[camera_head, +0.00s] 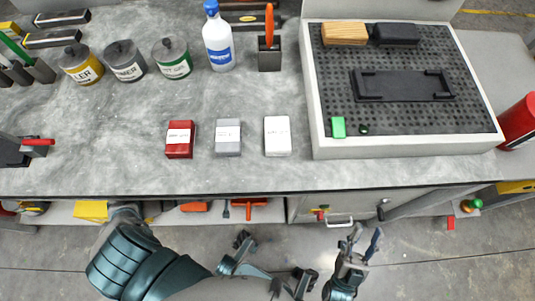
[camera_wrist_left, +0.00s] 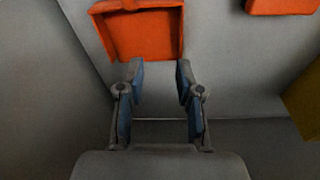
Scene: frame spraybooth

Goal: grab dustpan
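An orange dustpan (camera_wrist_left: 146,34) with raised edges lies on a grey surface at the top of the left wrist view. My left gripper (camera_wrist_left: 160,68) is open, its two fingertips apart just below the dustpan's near edge, with nothing between them. My right gripper (camera_head: 362,240) is open and empty in front of the bench. Orange items (camera_head: 195,206) show on the low shelf in the head view; I cannot tell which is the dustpan.
The grey workbench (camera_head: 100,140) overhangs the shelf. It carries cans, a white bottle (camera_head: 218,42), several small boxes and a perforated tray (camera_head: 402,148). Another orange item (camera_wrist_left: 283,5) and a yellow item (camera_wrist_left: 304,98) lie to the right in the left wrist view.

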